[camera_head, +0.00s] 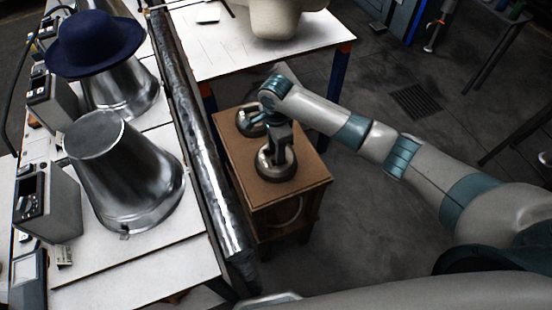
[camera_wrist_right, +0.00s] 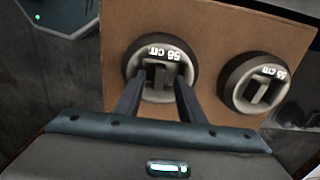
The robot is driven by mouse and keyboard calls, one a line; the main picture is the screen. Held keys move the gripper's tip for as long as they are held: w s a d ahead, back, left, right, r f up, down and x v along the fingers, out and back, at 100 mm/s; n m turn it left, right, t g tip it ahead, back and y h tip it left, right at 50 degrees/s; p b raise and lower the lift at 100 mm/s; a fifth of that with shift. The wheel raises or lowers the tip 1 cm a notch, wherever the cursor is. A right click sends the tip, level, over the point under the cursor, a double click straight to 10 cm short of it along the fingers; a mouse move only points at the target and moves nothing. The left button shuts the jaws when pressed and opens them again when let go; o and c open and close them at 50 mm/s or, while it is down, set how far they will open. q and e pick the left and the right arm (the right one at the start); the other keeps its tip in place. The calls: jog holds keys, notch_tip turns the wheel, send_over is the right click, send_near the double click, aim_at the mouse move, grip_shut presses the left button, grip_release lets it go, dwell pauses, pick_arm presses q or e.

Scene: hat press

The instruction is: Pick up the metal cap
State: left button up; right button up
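Two round metal caps with raised grip bars sit on a small brown wooden stand (camera_head: 307,185). The nearer cap (camera_head: 276,172) is under my right gripper (camera_head: 277,150). The second cap is farther back in the head view (camera_head: 246,122). In the right wrist view my right gripper (camera_wrist_right: 157,82) is open, its fingers pointing down on both sides of the grip bar. I cannot tell whether they touch it. My left gripper is out of view.
At left, a white bench (camera_head: 150,280) holds two metal cones (camera_head: 125,175), one wearing a dark blue hat (camera_head: 95,42), beside grey control boxes (camera_head: 47,205). A metal roller (camera_head: 205,140) separates bench and stand. Behind stands a white table (camera_head: 215,55). Floor right of the stand is clear.

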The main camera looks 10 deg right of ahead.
jog(key=shift+f, duration=1.25)
jog(key=shift+c, duration=0.6)
grip_shut()
jog(key=shift+w+r, duration=0.1)
